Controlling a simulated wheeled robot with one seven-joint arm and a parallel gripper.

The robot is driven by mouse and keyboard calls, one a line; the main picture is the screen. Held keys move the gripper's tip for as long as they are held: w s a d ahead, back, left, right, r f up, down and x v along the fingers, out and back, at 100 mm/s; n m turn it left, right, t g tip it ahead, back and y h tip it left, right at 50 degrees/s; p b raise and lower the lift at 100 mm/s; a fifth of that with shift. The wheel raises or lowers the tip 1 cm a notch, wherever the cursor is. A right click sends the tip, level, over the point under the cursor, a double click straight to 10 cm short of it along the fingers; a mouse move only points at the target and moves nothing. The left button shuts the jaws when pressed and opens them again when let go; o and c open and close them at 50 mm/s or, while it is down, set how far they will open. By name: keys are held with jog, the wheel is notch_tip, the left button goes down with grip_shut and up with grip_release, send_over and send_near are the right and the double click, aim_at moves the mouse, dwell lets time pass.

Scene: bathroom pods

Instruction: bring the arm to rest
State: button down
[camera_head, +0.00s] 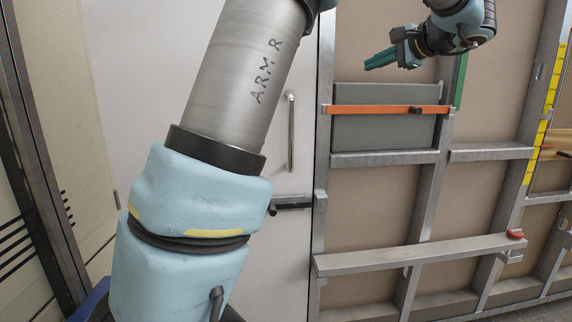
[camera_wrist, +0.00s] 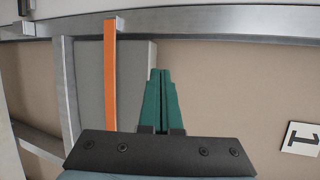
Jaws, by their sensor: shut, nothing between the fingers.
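My gripper (camera_head: 380,59) has green fingers and is at the upper right in the head view, pointing left in front of the framed wall panel. Its fingers are together with nothing between them. In the wrist view my gripper (camera_wrist: 160,75) also shows its two green fingers side by side, pointing at the panelled wall. My arm is raised, with its large grey and light blue links filling the left middle of the head view.
An orange bar (camera_head: 388,109) crosses a grey panel (camera_head: 385,133) below my gripper. A white door (camera_head: 295,240) with a vertical handle (camera_head: 290,132) stands behind my arm. A metal ledge (camera_head: 420,254) juts out low on the frame. A marked white card (camera_wrist: 300,139) is on the wall.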

jog(key=s+a+f+n+g+h+p, duration=0.1)
jog(key=s+a+f+n+g+p, duration=0.2)
jog(key=a+f, duration=0.6)
jog(key=s+a+f+g+h+p, duration=0.1)
jog(key=s+a+f+g, duration=0.3)
jog(key=a+f, duration=0.5)
jog(key=s+a+f+n+g+h+p, duration=0.2)
jog(key=s+a+f+n, duration=0.2)
jog(key=s+a, duration=0.1)
jog(key=s+a+f+n+g+h+p, duration=0.2)
jog(key=s+a+f+n+h, duration=0.1)
jog(key=s, duration=0.5)
jog(key=a+f+n, duration=0.1)
jog(key=n, duration=0.1)
jog(key=shift+s+a+f+n, duration=0.2)
jog(key=shift+a+n, duration=0.1)
jog(key=shift+a, duration=0.1)
